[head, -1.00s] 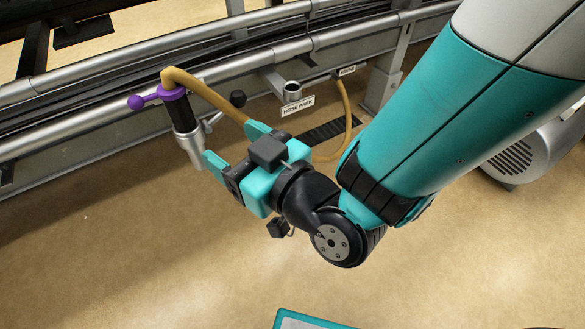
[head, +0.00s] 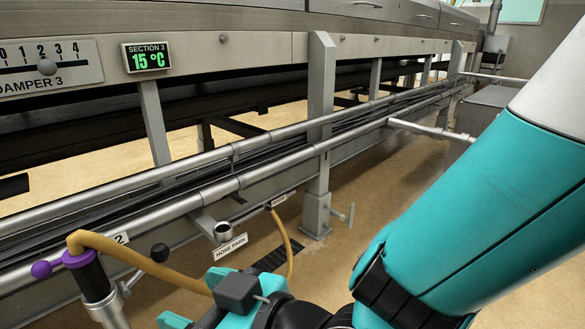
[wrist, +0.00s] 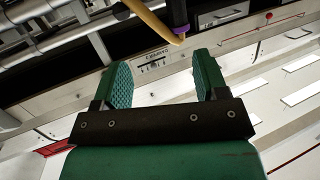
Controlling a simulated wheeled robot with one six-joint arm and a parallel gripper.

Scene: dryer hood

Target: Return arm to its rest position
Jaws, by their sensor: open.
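My gripper (head: 192,297) is at the bottom of the head view, partly cut off by the lower edge. It is open and empty, with its two teal fingers apart in the wrist view (wrist: 163,70). Left of it in the head view is a hose end with a black grip (head: 93,281), a purple collar with a knob (head: 78,259) and a tan hose (head: 135,255). In the wrist view, the purple collar (wrist: 180,29) and tan hose (wrist: 146,20) lie beyond the fingertips, with a gap between. The hose end's lower part is cut off in the head view.
Long pipe rails (head: 250,180) and a metal post (head: 319,130) run along the machine. A SECTION 3 display (head: 147,57) reads 15 °C. Open floor (head: 375,195) lies right of the post.

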